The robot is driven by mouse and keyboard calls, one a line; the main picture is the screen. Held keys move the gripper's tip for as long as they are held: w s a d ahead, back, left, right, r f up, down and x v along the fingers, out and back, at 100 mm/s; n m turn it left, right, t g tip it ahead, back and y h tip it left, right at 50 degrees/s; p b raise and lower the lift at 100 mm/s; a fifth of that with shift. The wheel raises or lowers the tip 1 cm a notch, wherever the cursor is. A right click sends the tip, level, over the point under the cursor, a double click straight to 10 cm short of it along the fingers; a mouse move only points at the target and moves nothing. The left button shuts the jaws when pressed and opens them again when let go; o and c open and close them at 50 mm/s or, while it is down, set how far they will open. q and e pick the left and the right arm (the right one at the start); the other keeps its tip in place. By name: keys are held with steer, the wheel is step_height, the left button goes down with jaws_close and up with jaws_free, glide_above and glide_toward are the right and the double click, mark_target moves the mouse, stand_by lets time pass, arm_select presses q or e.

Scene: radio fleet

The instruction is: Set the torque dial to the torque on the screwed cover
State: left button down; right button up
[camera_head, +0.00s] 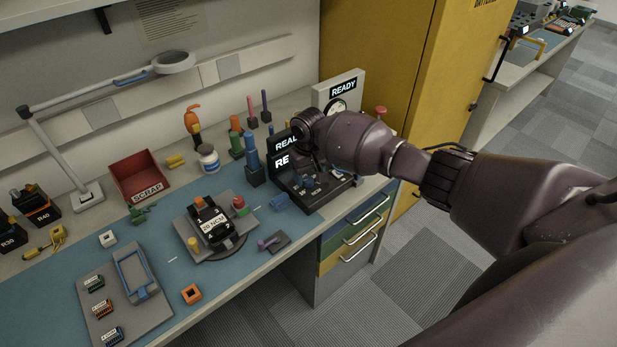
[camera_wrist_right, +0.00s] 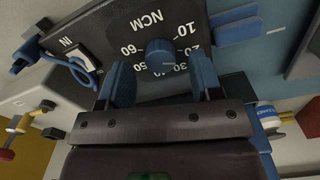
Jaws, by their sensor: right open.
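The torque dial is a blue knob (camera_wrist_right: 159,56) on a black panel marked NCM, with numbers from 10 to 60 around it. I cannot make out where its pointer stands. The black tester box (camera_head: 318,199) holding it is partly hidden by my arm in the head view. My right gripper (camera_wrist_right: 163,80) is open, its two blue fingers on either side just short of the knob, with no clear contact. The screwed cover (camera_head: 214,226) is on a black radio on the grey turntable stand, and its white label reads 20 NCM. My left gripper is not in view.
A READY gauge panel (camera_head: 342,91) stands behind the tester. Upright coloured tools (camera_head: 252,150) and a white bottle (camera_head: 208,158) stand left of it. A red SCRAP bin (camera_head: 139,177) is at the back left. A blue cable (camera_wrist_right: 75,68) plugs into the panel beside the dial.

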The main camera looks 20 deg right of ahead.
mark_target(308, 180)
step_height(308, 180, up, 9)
stand_by(0.4)
stand_by(0.4)
